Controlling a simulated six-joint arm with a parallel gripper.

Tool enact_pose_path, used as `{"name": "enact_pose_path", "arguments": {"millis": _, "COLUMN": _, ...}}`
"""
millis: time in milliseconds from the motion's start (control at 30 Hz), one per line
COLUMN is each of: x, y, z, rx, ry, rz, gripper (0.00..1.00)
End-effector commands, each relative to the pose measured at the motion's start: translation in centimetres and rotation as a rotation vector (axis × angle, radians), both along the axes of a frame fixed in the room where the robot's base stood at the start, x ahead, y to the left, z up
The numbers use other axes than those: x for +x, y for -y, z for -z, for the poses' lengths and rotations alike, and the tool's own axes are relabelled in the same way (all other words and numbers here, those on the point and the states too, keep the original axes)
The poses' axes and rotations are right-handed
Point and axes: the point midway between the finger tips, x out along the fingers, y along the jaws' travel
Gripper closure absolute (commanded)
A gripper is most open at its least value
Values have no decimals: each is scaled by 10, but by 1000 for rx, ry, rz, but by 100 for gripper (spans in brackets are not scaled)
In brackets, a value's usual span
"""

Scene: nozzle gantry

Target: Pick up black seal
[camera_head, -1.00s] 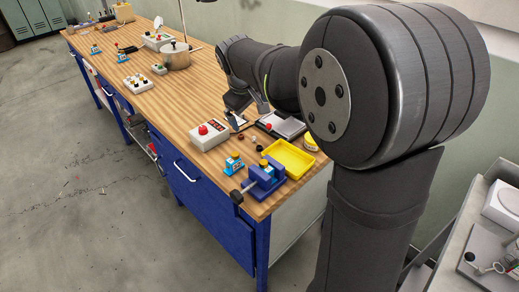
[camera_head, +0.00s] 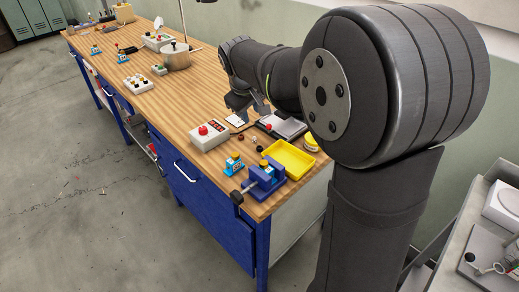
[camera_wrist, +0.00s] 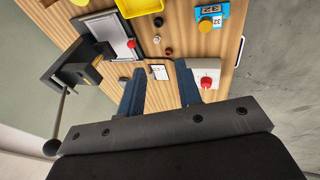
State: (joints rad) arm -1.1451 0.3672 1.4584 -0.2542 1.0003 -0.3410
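The black seal (camera_wrist: 158,21) is a small dark round piece on the wooden bench, beside the yellow tray in the wrist view. In the head view it shows (camera_head: 259,148) as a small dark spot left of the tray. My gripper (camera_wrist: 160,82) is open, its two blue-grey fingers apart with nothing held between them. In the head view my gripper (camera_head: 255,108) is above the bench, farther back than the seal and not touching it.
A pale ring (camera_wrist: 157,39) and a dark brown ring (camera_wrist: 168,51) lie close to the seal. The yellow tray (camera_head: 310,163), blue vise (camera_head: 266,180), red-button box (camera_head: 208,136) and grey device (camera_head: 290,127) surround this area. Bare wood lies between them.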

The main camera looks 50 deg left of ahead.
Motion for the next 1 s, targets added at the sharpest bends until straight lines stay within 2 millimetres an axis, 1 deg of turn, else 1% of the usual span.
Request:
{"name": "enact_pose_path", "arguments": {"millis": 200, "x": 36, "y": 14, "z": 32, "rx": 125, "ry": -178, "rz": 173, "gripper": 68}}
{"name": "enact_pose_path", "arguments": {"millis": 300, "x": 52, "y": 19, "z": 43, "rx": 190, "ry": -246, "rz": 253, "gripper": 68}}
{"name": "enact_pose_path", "arguments": {"millis": 400, "x": 61, "y": 21, "z": 48, "rx": 232, "ry": -284, "rz": 301, "gripper": 68}}
{"name": "enact_pose_path", "arguments": {"millis": 467, "x": 63, "y": 20, "z": 53, "rx": 241, "ry": -295, "rz": 312, "gripper": 68}}
{"name": "enact_pose_path", "arguments": {"millis": 567, "x": 65, "y": 15, "z": 68, "rx": 242, "ry": -297, "rz": 314, "gripper": 68}}
{"name": "enact_pose_path", "arguments": {"millis": 800, "x": 71, "y": -3, "z": 115, "rx": 240, "ry": -296, "rz": 313, "gripper": 68}}
{"name": "enact_pose_path", "arguments": {"millis": 1000, "x": 76, "y": -16, "z": 147, "rx": 241, "ry": -296, "rz": 312, "gripper": 68}}
